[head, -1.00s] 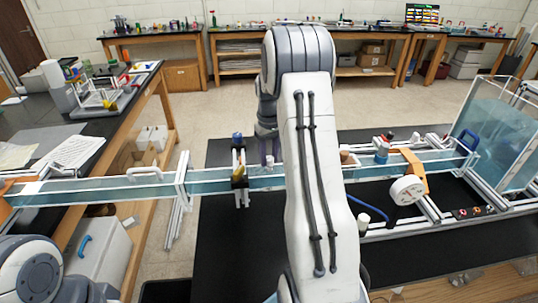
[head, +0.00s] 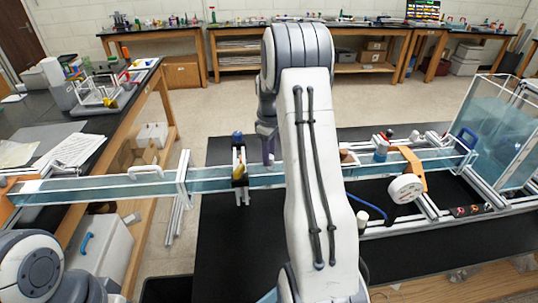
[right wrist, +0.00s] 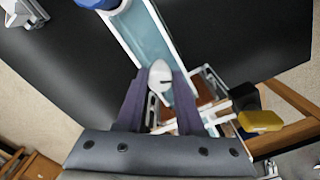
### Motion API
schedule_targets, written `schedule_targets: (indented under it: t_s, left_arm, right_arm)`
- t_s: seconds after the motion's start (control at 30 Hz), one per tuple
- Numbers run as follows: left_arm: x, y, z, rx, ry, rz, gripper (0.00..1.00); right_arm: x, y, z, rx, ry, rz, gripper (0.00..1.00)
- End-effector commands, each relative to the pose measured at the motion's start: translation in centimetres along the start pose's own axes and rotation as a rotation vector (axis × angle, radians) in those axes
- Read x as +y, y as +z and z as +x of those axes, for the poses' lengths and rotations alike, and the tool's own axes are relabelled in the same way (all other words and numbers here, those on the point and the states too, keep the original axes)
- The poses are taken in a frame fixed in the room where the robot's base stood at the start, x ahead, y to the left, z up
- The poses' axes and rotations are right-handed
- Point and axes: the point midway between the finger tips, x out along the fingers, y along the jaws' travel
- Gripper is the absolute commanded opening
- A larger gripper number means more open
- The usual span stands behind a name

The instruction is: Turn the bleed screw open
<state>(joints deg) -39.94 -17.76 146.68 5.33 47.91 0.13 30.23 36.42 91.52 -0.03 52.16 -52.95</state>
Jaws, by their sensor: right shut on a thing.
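The bleed screw (right wrist: 160,76) appears to be the white rounded head with a dark slot, seen in the right wrist view above the clear water channel. My right gripper (right wrist: 158,86) has its two purple fingers on either side of this head, shut on it. In the head view my right gripper (head: 268,152) points down at the channel (head: 220,180), just left of my own white arm, and the screw is too small to make out clearly. My left gripper is out of the picture; only part of my left arm shows at the lower left.
A round white dial (head: 406,188) and a water tank (head: 495,125) stand at the right. The black bench top (head: 235,240) in front of the channel is bare.

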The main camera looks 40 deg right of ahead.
Motion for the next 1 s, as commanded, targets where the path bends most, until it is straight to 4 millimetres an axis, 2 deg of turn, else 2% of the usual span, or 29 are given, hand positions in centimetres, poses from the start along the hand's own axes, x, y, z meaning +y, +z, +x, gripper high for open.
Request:
schedule_targets:
  t_s: [0.33,0.37,0.4,0.43,0.77,0.87,1.0]
  left_arm:
    - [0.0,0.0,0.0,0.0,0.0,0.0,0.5]
    - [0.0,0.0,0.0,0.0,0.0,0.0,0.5]
    - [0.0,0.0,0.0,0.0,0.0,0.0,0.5]
    - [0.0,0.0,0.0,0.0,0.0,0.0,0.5]
    - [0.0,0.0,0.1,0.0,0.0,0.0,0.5]
    - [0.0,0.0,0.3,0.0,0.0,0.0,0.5]
    - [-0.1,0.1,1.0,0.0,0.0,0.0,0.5]
  right_arm:
    - [0.2,-0.2,-0.3,0.007,0.007,-0.001,0.0]
    - [0.2,-0.2,-0.3,0.007,0.007,-0.001,0.44]
    - [0.2,-0.2,-0.2,0.007,0.007,0.0,0.59]
    - [0.2,-0.2,-0.2,0.006,0.006,0.0,0.67]
    - [0.1,-0.1,-0.2,0.003,0.003,0.0,0.67]
    - [0.1,-0.1,-1.0,0.004,0.005,0.0,0.67]
    - [0.2,-0.1,-3.3,0.007,0.008,0.0,0.67]
